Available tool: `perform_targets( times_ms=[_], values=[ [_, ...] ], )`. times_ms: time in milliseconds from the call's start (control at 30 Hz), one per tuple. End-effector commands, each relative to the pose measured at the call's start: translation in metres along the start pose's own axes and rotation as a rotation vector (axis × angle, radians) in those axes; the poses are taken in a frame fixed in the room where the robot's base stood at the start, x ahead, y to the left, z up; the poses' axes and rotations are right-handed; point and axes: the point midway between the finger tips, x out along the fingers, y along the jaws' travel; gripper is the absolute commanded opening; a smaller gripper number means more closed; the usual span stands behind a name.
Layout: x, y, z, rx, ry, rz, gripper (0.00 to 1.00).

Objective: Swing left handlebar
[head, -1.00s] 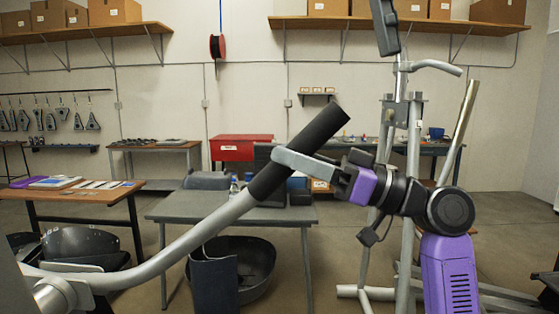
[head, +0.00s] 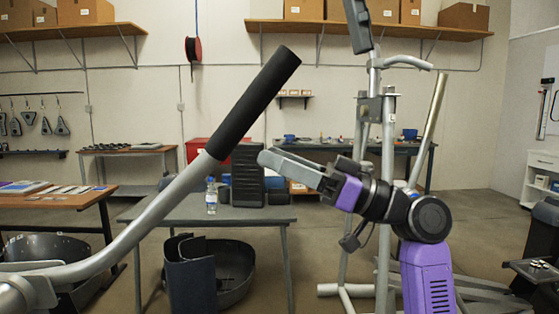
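The left handlebar is a grey bent tube with a black foam grip (head: 253,103). It rises from the lower left of the head view to the upper middle and tilts to the right. My gripper (head: 266,157) is to the right of the grip's lower end, with a small gap between them in the picture. It points left and holds nothing that I can see. Its fingers are seen nearly side-on and overlap, so their opening is unclear. The handlebar's pivot (head: 30,290) is at the lower left, partly cut off.
The machine's upright frame (head: 388,130) with another bar (head: 428,128) stands right of centre, behind my arm. A grey table (head: 255,212) with a bottle (head: 211,196) stands behind the handlebar. A brown table (head: 75,202) is at the left. Open floor shows at the back right.

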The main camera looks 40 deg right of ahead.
Motion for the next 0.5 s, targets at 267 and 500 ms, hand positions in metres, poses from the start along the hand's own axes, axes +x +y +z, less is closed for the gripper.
perform_targets(
  times_ms=[267, 500],
  values=[
    [-0.005, 0.000, -0.001, -0.002, 0.002, 0.001, 0.55],
    [-0.041, 0.001, 0.000, -0.002, 0.003, 0.003, 0.55]
  ],
)
